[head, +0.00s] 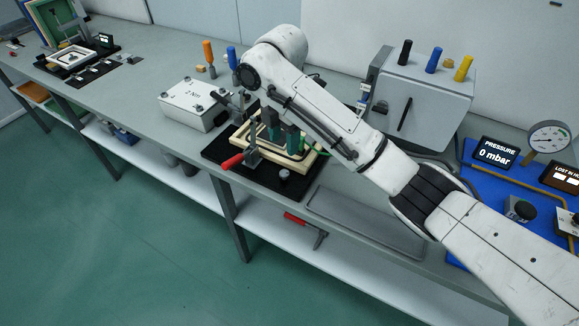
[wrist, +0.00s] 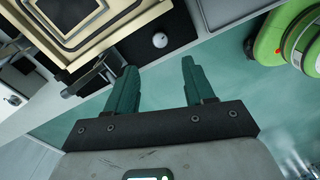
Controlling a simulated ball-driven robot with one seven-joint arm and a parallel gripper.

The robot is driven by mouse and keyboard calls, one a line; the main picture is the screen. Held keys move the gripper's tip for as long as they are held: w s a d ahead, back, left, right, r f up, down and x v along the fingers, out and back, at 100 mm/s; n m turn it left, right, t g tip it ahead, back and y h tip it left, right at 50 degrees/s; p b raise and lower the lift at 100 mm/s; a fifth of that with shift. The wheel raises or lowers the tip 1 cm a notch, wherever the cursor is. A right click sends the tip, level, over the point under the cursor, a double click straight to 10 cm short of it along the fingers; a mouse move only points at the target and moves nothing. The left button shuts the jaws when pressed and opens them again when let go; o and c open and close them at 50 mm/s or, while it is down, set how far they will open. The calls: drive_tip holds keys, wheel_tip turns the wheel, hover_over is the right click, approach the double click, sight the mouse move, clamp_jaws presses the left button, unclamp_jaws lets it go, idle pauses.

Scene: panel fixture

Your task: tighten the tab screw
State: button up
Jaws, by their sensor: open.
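My gripper (head: 283,134) is above the panel fixture, a pale cream frame (head: 306,160) on a black base plate (head: 263,178). In the wrist view its two green fingers (wrist: 159,66) are spread apart with nothing between them. The fixture's frame (wrist: 88,48) fills the upper left there, with a small round grey knob (wrist: 160,40) just beyond the fingertips on the black base. The same knob (head: 285,175) shows at the front of the base in the head view. I cannot tell which part is the tab screw. My arm and fingers hide part of the frame.
A red-handled clamp (head: 233,161) stands at the fixture's front left. A white box (head: 193,103) is left of it, and a grey cabinet (head: 425,105) with coloured handles stands behind right. A flat grey tray (head: 365,222) lies right of the fixture. The bench's front edge is close.

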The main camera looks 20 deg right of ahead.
sight(284, 173)
wheel_tip(284, 173, down, 8)
drive_tip(key=b, duration=0.4)
drive_tip(key=shift+f, duration=1.3)
drive_tip(key=shift+c, duration=0.2)
clamp_jaws()
drive_tip(key=shift+a+r+m+p, duration=0.15)
drive_tip(key=shift+m+p, duration=0.15)
drive_tip(key=shift+p, duration=0.35)
